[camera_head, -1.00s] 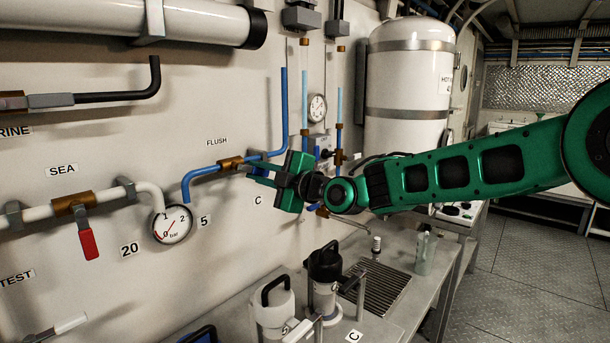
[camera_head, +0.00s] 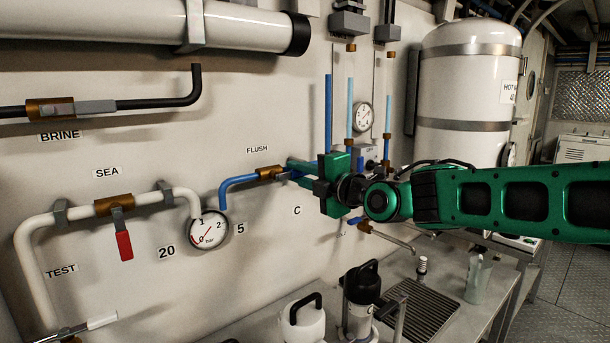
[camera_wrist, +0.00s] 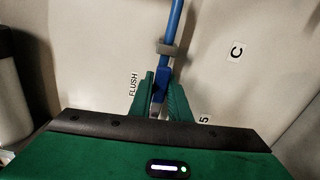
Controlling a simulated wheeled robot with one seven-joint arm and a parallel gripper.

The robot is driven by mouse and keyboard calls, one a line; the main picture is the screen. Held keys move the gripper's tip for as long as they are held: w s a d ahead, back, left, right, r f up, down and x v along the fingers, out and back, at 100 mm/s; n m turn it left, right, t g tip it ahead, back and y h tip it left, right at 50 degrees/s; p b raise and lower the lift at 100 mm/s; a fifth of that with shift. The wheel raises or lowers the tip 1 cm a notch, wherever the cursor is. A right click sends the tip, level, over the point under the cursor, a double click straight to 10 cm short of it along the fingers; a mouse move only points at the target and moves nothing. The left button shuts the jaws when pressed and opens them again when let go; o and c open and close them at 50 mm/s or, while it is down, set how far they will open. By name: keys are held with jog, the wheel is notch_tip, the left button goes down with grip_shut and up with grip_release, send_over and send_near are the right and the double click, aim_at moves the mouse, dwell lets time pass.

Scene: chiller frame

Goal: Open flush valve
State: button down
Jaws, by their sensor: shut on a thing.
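The flush valve is a brass body (camera_head: 270,173) on the blue pipe (camera_head: 228,187), under the FLUSH label (camera_head: 257,150) on the wall. Its blue handle shows in the wrist view (camera_wrist: 162,82), between the two green fingers and roughly in line with the pipe. My gripper (camera_head: 303,172) is just right of the brass body and shut on the blue handle. The wrist view shows my gripper (camera_wrist: 160,95) with a finger on each side of the handle. The green gripper body hides part of the handle and the pipe behind it.
A grey pipe clamp (camera_wrist: 170,50) sits just beyond the fingertips. A pressure gauge (camera_head: 208,230) and the red-handled SEA valve (camera_head: 115,206) are to the left. Below is a bench with a black-topped canister (camera_head: 360,300) and a drain grille (camera_head: 412,310).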

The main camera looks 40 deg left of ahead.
jog(key=shift+w+d+r, duration=0.2)
jog(key=shift+w+r, duration=0.15)
jog(key=shift+w, duration=0.15)
jog(key=c, duration=1.7)
grip_release()
jog(key=shift+s+f, duration=0.1)
jog(key=shift+s, duration=0.05)
jog(key=v, duration=1)
jog(key=shift+s+d+f, duration=0.1)
jog(key=shift+d, duration=0.25)
